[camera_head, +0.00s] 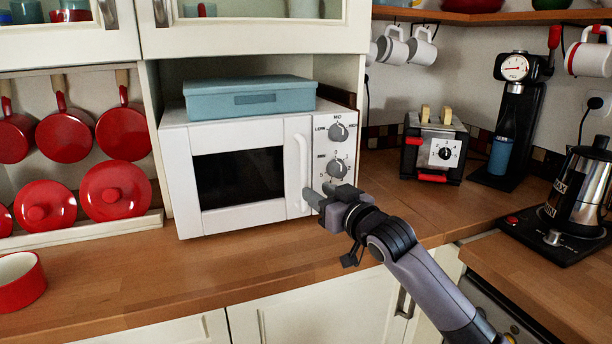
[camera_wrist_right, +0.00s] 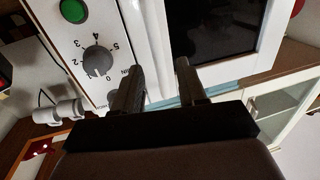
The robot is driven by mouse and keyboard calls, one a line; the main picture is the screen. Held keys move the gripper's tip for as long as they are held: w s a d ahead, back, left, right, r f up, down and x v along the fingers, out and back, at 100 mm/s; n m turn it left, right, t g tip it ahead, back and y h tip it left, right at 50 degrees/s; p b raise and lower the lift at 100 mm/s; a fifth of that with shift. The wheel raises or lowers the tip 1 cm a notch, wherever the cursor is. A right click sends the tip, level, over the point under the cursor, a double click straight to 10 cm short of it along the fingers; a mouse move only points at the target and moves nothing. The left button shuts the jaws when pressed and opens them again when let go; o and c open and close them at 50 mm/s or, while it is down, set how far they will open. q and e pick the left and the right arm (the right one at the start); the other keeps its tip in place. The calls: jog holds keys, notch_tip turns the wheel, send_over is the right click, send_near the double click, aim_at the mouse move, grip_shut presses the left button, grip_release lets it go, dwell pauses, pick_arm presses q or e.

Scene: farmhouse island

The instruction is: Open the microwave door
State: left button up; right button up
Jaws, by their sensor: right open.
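The white microwave (camera_head: 182,165) stands on the wooden counter with its door (camera_head: 270,212) closed. Its dark window and vertical white handle (camera_head: 301,165) face me, with the knobs to the right of the handle. My right gripper (camera_head: 318,196) is at the lower end of the handle, in front of the microwave. In the right wrist view the two fingers (camera_wrist_right: 158,85) are apart, with the white handle (camera_wrist_right: 157,45) running up between them. I cannot tell whether either finger touches it. My left gripper is not in view.
A blue box (camera_head: 250,98) lies on top of the microwave. A toaster (camera_head: 435,148), a coffee maker (camera_head: 510,120) and a kettle (camera_head: 580,185) stand to the right. A red pot (camera_head: 20,282) is at the left. The counter (camera_head: 180,275) before the microwave is clear.

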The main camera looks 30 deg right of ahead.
aim_at(306, 180)
jog(key=shift+w+d+r, duration=0.1)
jog(key=shift+w+r, duration=0.15)
jog(key=shift+w, duration=0.2)
jog(key=shift+w+d+r, duration=0.1)
jog(key=shift+w+r, duration=0.1)
jog(key=shift+w, duration=0.25)
jog(key=shift+w+d+f+p, duration=0.1)
jog(key=shift+w+p, duration=0.3)
jog(key=shift+w, duration=2.4)
jog(key=shift+c, duration=0.3)
grip_shut()
